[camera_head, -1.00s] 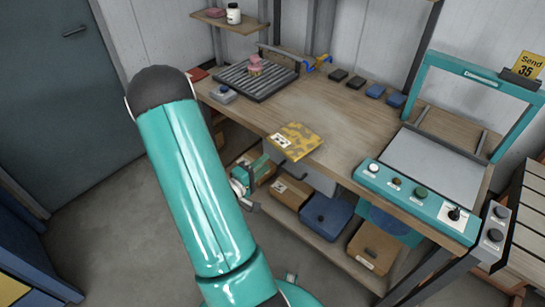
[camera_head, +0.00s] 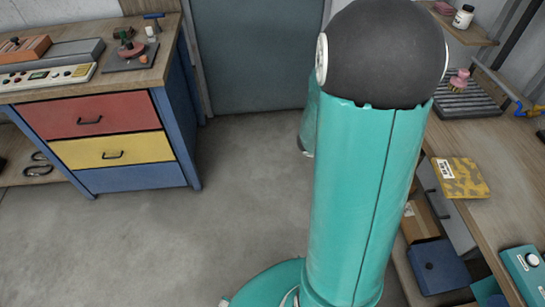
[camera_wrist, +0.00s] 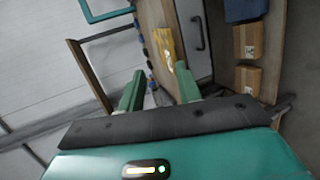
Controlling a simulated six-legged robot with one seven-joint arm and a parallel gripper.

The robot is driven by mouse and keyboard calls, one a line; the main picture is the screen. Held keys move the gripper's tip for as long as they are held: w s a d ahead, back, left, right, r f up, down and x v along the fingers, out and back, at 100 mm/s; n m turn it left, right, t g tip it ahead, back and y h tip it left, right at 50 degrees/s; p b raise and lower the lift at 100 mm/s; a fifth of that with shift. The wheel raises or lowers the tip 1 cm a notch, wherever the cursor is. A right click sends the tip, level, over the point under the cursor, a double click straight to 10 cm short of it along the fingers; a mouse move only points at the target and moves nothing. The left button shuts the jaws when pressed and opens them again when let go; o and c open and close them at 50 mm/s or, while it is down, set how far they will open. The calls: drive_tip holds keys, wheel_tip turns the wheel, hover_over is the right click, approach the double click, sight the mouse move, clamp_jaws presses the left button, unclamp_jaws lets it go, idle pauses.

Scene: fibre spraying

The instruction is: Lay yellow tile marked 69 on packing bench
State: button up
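A yellow tile with darker blotches and a white label (camera_head: 460,177) lies flat near the front edge of the wooden bench (camera_head: 500,150) at the right of the head view. The label is too small to read as 69. The yellow tile also shows in the wrist view (camera_wrist: 166,46), beyond my fingers. My gripper (camera_wrist: 158,84) is open, with its two green fingers apart and nothing between them. The tile is ahead of the fingers and apart from them. In the head view my arm hides the gripper.
A drawer cabinet (camera_head: 115,140) with tools on top stands at the left. A slatted rack (camera_head: 465,98) with a pink item sits at the bench's back. Boxes (camera_head: 440,265) sit under the bench. A teal control panel (camera_head: 528,265) is at lower right. The middle floor is clear.

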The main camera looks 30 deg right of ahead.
drive_tip(key=w+a+r+n+t+y, duration=0.1)
drive_tip(key=w+a+r+t+y, duration=0.2)
drive_tip(key=a, duration=0.6)
drive_tip(key=w+a+r+n+t+y, duration=0.2)
drive_tip(key=a+t, duration=0.3)
drive_tip(key=a, duration=0.5)
drive_tip(key=shift+w+a+r+y, duration=0.15)
drive_tip(key=shift+w+r+y, duration=0.45)
drive_tip(key=shift+w+r, duration=0.2)
drive_tip(key=a+r+n+t+y, duration=0.1)
drive_tip(key=a+r+t, duration=0.1)
drive_tip(key=a, duration=0.2)
drive_tip(key=w+a+r+n+t+y, duration=0.1)
drive_tip(key=a+r+t+y, duration=0.1)
drive_tip(key=a+r, duration=0.1)
drive_tip(key=a+r+n+t+y, duration=0.1)
drive_tip(key=a+r+n+t, duration=0.1)
drive_tip(key=a, duration=0.4)
drive_tip(key=shift+w+r+y, duration=0.15)
drive_tip(key=shift+w+y, duration=0.15)
drive_tip(key=shift+c, duration=0.7)
drive_tip(key=shift+a+r, duration=0.15)
drive_tip(key=shift+a, duration=0.1)
clamp_jaws()
drive_tip(key=shift+d, duration=0.15)
